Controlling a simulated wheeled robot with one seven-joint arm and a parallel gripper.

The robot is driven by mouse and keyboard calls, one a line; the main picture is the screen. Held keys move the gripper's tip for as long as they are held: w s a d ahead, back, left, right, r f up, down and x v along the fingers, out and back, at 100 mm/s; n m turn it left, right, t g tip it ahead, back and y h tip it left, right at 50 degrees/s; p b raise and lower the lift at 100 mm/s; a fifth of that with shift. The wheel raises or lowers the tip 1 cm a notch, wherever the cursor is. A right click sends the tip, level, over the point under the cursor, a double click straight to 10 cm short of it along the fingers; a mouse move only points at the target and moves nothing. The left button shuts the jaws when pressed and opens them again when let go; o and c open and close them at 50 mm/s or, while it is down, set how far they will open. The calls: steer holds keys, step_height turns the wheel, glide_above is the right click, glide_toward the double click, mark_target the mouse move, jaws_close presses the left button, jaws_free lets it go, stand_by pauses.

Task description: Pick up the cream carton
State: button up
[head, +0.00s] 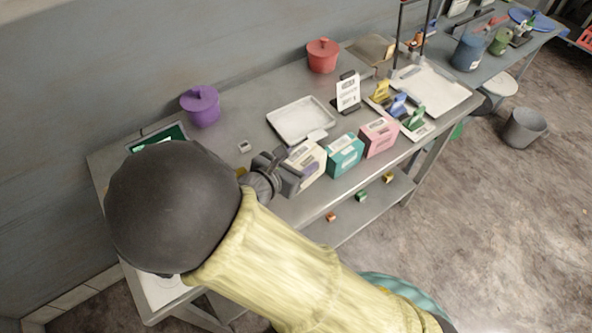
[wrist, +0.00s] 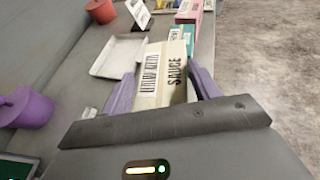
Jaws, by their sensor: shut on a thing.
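The cream carton (head: 306,158) stands near the front edge of the grey table, at the left end of a row of cartons. It also shows in the wrist view (wrist: 162,76), with the word SAUCE on its side. My gripper (head: 285,172) is at the carton's near end in the head view. In the wrist view its two purple fingers (wrist: 163,95) lie on either side of the carton, and it is shut on it. I cannot tell whether the carton's base touches the table.
A teal carton (head: 345,155) and a pink carton (head: 379,137) stand to the right of the cream one. A white tray (head: 300,121) lies behind. A purple pot (head: 201,106) and red pot (head: 322,56) stand at the back. A sign (head: 348,92) stands behind the cartons.

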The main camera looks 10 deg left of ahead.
steer(key=shift+r, duration=1.25)
